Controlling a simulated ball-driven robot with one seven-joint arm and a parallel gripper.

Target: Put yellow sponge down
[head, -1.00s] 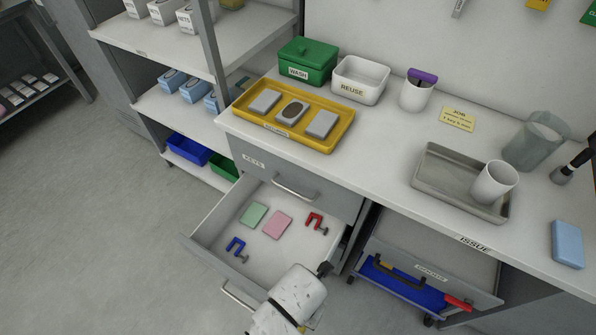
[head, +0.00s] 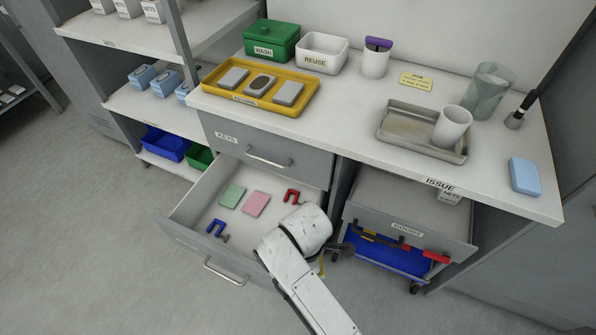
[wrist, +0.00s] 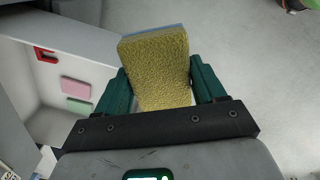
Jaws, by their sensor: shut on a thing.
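The yellow sponge (wrist: 157,75) is in my gripper (wrist: 160,88) in the wrist view. It has a rough yellow face and a blue-grey layer along its top edge. The two green fingers press on its left and right sides, and it is held up with grey floor behind it. In the head view my white arm hangs over the right front corner of the open drawer (head: 190,212). My gripper there is mostly hidden behind the arm, and only a small yellow bit shows beside it.
The drawer holds a green sponge (head: 232,197), a pink sponge (head: 256,204), a red clamp (head: 292,196) and a blue clamp (head: 216,229). On the worktop stand a yellow tray (head: 212,80), a metal tray (head: 398,118) and a blue sponge (head: 525,176). A lower bin drawer (head: 405,229) is open at right.

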